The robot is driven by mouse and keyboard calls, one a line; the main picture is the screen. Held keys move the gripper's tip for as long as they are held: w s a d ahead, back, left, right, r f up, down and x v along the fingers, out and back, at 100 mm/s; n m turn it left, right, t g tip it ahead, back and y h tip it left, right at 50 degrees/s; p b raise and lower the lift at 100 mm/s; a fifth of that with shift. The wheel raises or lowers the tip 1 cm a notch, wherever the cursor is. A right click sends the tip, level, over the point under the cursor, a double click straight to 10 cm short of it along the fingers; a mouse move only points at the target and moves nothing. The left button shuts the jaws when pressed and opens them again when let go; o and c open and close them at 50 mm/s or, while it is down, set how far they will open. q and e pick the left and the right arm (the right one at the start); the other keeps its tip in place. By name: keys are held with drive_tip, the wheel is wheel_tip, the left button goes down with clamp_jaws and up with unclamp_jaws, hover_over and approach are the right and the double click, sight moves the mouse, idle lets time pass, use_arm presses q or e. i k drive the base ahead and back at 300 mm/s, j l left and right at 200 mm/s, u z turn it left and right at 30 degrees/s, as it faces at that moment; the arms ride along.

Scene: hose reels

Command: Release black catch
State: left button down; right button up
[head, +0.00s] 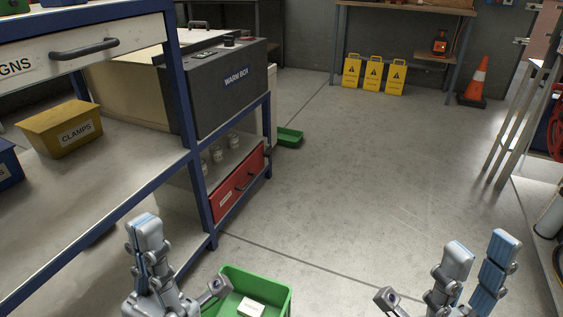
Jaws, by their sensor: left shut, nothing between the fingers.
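My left gripper (181,258) is low in the head view, in front of the blue-framed bench, with nothing in its fingers. It is shut. My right gripper (437,271) is at the lower right over bare floor, its fingers spread and empty. Both are well apart from the dark grey box labelled WARM BOX (236,77), which stands on the bench's far part. Small dark fittings (229,42) show on that box's top edge. I cannot tell whether one of them is the black catch; no catch is clearly seen elsewhere.
A green bin (284,296) with a pale block (250,307) sits between my grippers. The bench (90,225) holds a yellow CLAMPS bin (62,130) and blocks the left. A metal rack (515,125) stands right. Yellow signs (374,75) and a cone (476,82) are far back. The middle floor is clear.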

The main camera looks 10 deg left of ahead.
sight(266, 154)
drive_tip(key=i+l+u, duration=0.1)
drive_tip(key=i+l, duration=0.15)
drive_tip(key=i+l+u, duration=0.1)
drive_tip(key=i+l, duration=0.15)
drive_tip(key=l, duration=0.2)
drive_tip(key=i+l, duration=0.25)
drive_tip(key=i+l+u, duration=0.15)
drive_tip(key=l, duration=0.3)
drive_tip(key=i+l+u, duration=0.1)
drive_tip(key=i+l, duration=0.65)
drive_tip(key=i+l+u, duration=0.15)
drive_tip(key=i+l, duration=0.2)
drive_tip(key=l, duration=0.2)
drive_tip(key=i+l+u, duration=0.1)
drive_tip(key=i+l, duration=0.25)
drive_tip(key=l, duration=0.15)
drive_tip(key=i+l, duration=0.35)
drive_tip(key=l, duration=0.15)
drive_tip(key=u, duration=0.05)
